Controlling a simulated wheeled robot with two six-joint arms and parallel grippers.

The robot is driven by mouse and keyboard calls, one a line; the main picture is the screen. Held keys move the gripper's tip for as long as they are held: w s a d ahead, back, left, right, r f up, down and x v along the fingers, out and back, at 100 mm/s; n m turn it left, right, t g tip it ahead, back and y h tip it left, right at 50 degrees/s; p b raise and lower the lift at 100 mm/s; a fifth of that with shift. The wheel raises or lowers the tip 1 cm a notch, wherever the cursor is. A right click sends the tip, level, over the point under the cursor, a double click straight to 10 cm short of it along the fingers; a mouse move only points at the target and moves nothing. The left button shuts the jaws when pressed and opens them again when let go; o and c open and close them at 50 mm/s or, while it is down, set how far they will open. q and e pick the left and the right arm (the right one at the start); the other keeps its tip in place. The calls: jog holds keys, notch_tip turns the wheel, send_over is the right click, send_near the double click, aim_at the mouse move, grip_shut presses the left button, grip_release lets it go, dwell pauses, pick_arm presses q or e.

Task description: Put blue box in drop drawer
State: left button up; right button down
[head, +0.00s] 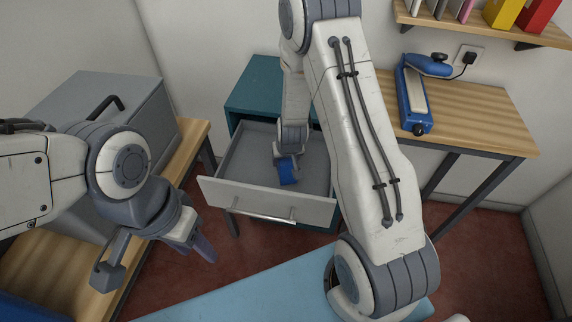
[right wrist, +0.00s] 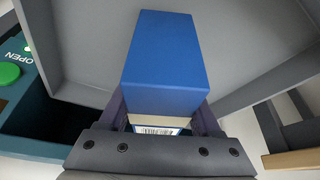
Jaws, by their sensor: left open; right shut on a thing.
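The blue box (head: 288,172) is in my right gripper (head: 286,157), over the inside of the open drop drawer (head: 240,178) in the head view. In the right wrist view the blue box (right wrist: 165,62) sits between the fingers of my right gripper (right wrist: 165,118), with a pale band and a barcode label at its near end. The drawer's grey walls surround it there. I cannot tell whether the box touches the drawer floor. My left gripper (head: 200,252) is open and empty, left of the drawer front and apart from it.
The drawer slides out of a teal cabinet (head: 258,90). A green button marked OPEN (right wrist: 8,73) is on it. A grey metal box (head: 100,95) stands on the left wooden bench (head: 187,150). A blue device (head: 414,95) stands on the right wooden table (head: 480,120).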

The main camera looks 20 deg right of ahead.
jog(key=shift+f, duration=1.3)
jog(key=shift+f, duration=0.1)
jog(key=shift+f, duration=0.15)
jog(key=shift+c, duration=0.4)
grip_release()
jog(key=shift+r, duration=0.2)
